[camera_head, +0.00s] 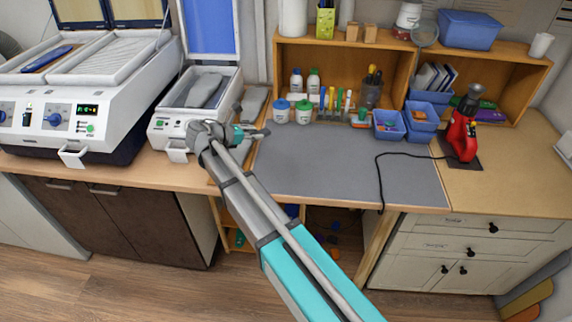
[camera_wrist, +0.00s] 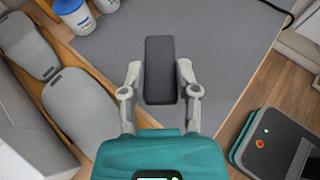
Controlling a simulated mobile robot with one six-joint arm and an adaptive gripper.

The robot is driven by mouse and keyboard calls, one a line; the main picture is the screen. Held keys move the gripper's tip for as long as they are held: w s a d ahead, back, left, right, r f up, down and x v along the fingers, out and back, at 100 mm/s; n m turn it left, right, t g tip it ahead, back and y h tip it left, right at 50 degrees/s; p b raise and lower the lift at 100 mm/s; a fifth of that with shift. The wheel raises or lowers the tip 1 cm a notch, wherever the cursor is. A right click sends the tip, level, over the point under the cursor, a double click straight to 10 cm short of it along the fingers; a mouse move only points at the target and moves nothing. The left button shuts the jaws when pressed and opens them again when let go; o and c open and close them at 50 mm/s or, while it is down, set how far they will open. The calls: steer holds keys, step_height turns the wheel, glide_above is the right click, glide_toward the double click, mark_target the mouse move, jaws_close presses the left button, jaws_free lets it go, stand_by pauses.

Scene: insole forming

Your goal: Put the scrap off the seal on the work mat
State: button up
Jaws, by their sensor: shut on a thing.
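The scrap, a dark grey oblong block (camera_wrist: 160,72), is between my gripper's fingers (camera_wrist: 160,80) in the wrist view. My gripper (camera_head: 258,134) is shut on it, above the left part of the grey work mat (camera_head: 345,170). The mat also shows behind the block in the wrist view (camera_wrist: 225,35). I cannot tell how high the block is above the mat. The small white forming machine (camera_head: 172,133) stands open left of my gripper, with grey insole shapes (camera_head: 206,90) in its bed. Its seal is too small to make out.
Grey insole pieces (camera_wrist: 80,105) lie left of the mat. The mat's middle is clear.

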steer(key=shift+n+t+y, duration=0.3)
steer(key=shift+n+t, duration=0.1)
steer(key=a, duration=0.1)
steer(key=a+f, duration=0.1)
steer(key=a, duration=0.2)
steer(key=shift+s+a+f+b, duration=0.2)
steer(key=shift+a+f+b, duration=0.05)
steer(key=shift+a+b, duration=0.15)
steer(key=w+d+f+b, duration=0.2)
steer(key=d, duration=0.1)
steer(key=w+d+f+b, duration=0.2)
steer(key=d+f+b, duration=0.1)
steer(key=d, duration=0.1)
steer(key=w+d+f+b, duration=0.2)
steer(key=d+f+b, duration=0.1)
steer(key=shift+d+f, duration=0.15)
steer(key=shift+d, duration=0.2)
steer(key=shift+w+d+f+b, duration=0.2)
steer(key=shift+d+f+b, duration=0.15)
steer(key=shift+d+b, duration=0.15)
steer(key=shift+f, duration=0.1)
